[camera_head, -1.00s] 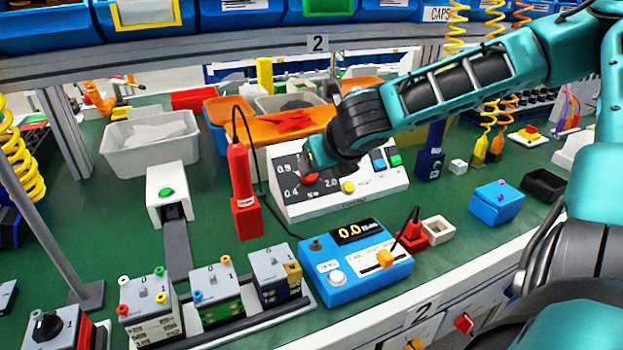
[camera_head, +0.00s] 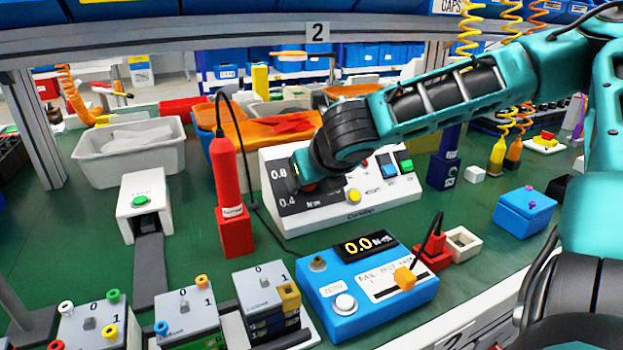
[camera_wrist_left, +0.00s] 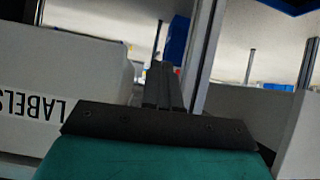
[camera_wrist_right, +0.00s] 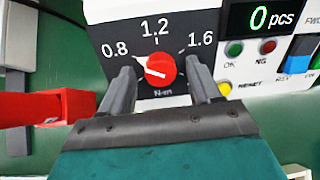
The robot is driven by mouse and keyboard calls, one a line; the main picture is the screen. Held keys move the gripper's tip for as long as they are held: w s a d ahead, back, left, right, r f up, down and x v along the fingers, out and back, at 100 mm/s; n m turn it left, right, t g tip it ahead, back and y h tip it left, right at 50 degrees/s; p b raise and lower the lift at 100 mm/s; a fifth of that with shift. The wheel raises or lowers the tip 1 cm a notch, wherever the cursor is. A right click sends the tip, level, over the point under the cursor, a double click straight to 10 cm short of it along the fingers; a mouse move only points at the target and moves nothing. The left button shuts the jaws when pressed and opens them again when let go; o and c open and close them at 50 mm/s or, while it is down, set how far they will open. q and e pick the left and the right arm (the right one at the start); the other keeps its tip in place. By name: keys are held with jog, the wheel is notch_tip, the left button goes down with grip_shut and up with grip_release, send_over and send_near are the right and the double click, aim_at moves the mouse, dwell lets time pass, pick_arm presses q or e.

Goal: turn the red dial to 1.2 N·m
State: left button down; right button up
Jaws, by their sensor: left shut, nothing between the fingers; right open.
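The red dial (camera_wrist_right: 160,69) sits on a black panel in the right wrist view, with 0.8, 1.2 and 1.6 printed around it. Its white mark lies nearly level, pointing left and slightly up, a little below the 0.8 tick. My right gripper (camera_wrist_right: 160,72) is open, its two fingers standing left and right of the dial with visible gaps. In the head view this gripper (camera_head: 308,178) covers most of the dial on the white control box (camera_head: 370,215). My left gripper (camera_wrist_left: 162,70) is shut and empty in the left wrist view, away from the dial; the head view does not show it.
A red screwdriver-like tool (camera_head: 228,180) stands upright left of the control box. A blue meter (camera_head: 330,281) reading 0.0 stands in front. A yellow button (camera_wrist_right: 224,88) and a lit counter reading 0 (camera_wrist_right: 270,17) are right of the dial.

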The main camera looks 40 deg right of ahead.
jog(key=c, duration=1)
jog(key=shift+c, duration=0.2)
pick_arm(q)
jog(key=shift+a+r, duration=0.1)
jog(key=shift+r, duration=0.1)
pick_arm(e)
jog(key=shift+m, duration=0.3)
jog(key=shift+r+m+p, duration=0.1)
jog(key=shift+m+p, duration=0.45)
jog(key=shift+m, duration=0.05)
jog(key=shift+m+p, duration=0.35)
jog(key=shift+m, duration=0.45)
jog(key=m, duration=0.3)
jog(key=shift+m+p, duration=0.3)
jog(key=shift+p, duration=0.1)
pick_arm(q)
jog(key=shift+s+a+r, duration=0.15)
jog(key=shift+a+r, duration=0.25)
jog(key=shift+r, duration=0.1)
pick_arm(e)
jog(key=m, duration=0.4)
jog(key=shift+w+d+m, duration=0.1)
jog(key=shift+m, duration=0.2)
